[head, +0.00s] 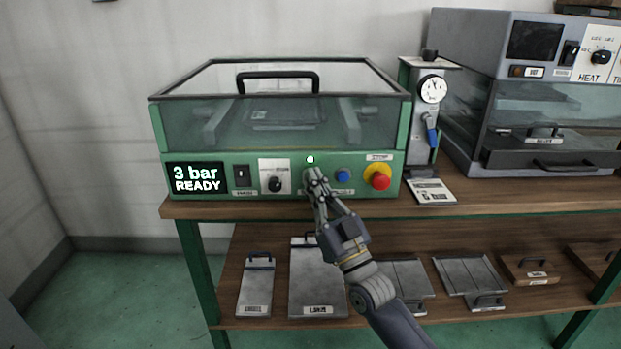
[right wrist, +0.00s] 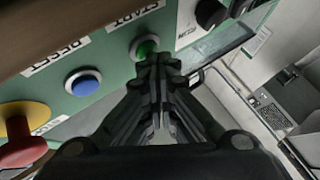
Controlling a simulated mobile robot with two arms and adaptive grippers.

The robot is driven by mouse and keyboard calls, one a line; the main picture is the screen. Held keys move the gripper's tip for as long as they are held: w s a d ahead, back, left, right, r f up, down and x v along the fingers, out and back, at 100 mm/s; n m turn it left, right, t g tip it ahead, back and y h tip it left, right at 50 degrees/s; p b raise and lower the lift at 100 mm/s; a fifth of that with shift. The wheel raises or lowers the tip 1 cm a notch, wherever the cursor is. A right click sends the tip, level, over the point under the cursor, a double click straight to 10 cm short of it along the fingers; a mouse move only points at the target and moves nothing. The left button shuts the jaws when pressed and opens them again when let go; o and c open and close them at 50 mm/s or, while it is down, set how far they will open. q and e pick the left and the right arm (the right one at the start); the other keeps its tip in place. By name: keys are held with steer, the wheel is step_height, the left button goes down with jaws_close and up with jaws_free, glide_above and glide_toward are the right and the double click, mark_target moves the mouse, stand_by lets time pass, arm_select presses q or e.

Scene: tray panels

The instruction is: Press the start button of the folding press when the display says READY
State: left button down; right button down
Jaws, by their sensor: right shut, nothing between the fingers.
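The folding press (head: 222,148) is a green machine with a closed clear lid, standing on the bench. Its display (head: 196,178) reads "3 bar READY". A small green lamp (head: 310,160) is lit on the front panel. My right gripper (head: 314,177) is shut and empty, with its fingertips at the panel just below the lamp. In the right wrist view, the green start button (right wrist: 146,47) shows just past the fingertips; I cannot tell whether they touch it. In the head view the gripper hides this button. The left gripper is not in view.
A blue button (head: 343,175) and a red emergency knob on yellow (head: 379,177) sit right of the gripper. A black knob (head: 275,184) is to its left. A gauge unit (head: 432,90) and a grey heater (head: 470,50) stand at right. Metal plates lie on the lower shelf (head: 385,313).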

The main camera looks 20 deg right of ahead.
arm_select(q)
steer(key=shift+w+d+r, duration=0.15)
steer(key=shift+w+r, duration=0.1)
arm_select(e)
steer(key=shift+w, duration=0.25)
steer(key=shift+s, duration=0.1)
stand_by(0.3)
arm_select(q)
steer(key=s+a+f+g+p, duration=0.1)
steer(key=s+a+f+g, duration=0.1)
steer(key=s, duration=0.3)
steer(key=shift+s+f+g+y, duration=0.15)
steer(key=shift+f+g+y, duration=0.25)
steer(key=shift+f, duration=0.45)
arm_select(e)
steer(key=shift+s+a, duration=0.25)
steer(key=shift+s, duration=0.6)
